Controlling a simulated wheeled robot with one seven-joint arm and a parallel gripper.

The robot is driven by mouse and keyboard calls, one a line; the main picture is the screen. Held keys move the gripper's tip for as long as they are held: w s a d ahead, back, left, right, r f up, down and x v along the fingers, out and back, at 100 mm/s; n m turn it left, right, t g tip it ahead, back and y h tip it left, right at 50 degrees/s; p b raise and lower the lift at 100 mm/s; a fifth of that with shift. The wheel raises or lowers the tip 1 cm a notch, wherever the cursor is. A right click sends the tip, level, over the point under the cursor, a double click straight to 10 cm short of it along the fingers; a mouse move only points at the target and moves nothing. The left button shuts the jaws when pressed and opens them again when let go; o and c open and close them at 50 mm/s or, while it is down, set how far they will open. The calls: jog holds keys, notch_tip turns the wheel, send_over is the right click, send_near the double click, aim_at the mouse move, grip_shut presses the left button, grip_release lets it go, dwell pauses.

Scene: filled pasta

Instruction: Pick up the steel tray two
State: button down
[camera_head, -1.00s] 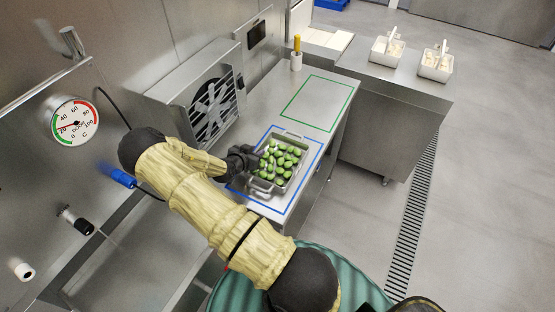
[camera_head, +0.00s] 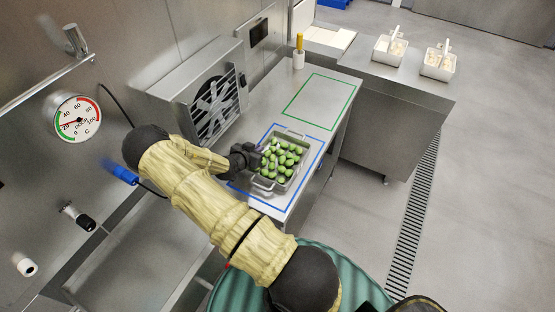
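A steel tray (camera_head: 268,187) filled with green filled pasta pieces (camera_head: 281,160) sits inside the blue outline (camera_head: 285,208) on the steel counter. It has a handle at its near end and one at its far end. My gripper (camera_head: 257,158) is at the tray's left side, its dark fingers close to the rim. I cannot tell whether the fingers touch the rim or are closed on it. My arm comes in from the lower right and covers part of the counter's near left.
An empty green outline (camera_head: 322,102) lies beyond the tray. A fan unit (camera_head: 205,100) stands left, along the wall. Two white containers (camera_head: 390,48) sit on the far counter. Open floor lies right.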

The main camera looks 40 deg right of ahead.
notch_tip(320, 180, up, 10)
jog(key=b, duration=0.2)
jog(key=shift+b, duration=0.3)
jog(key=shift+w, duration=0.1)
dwell(0.6)
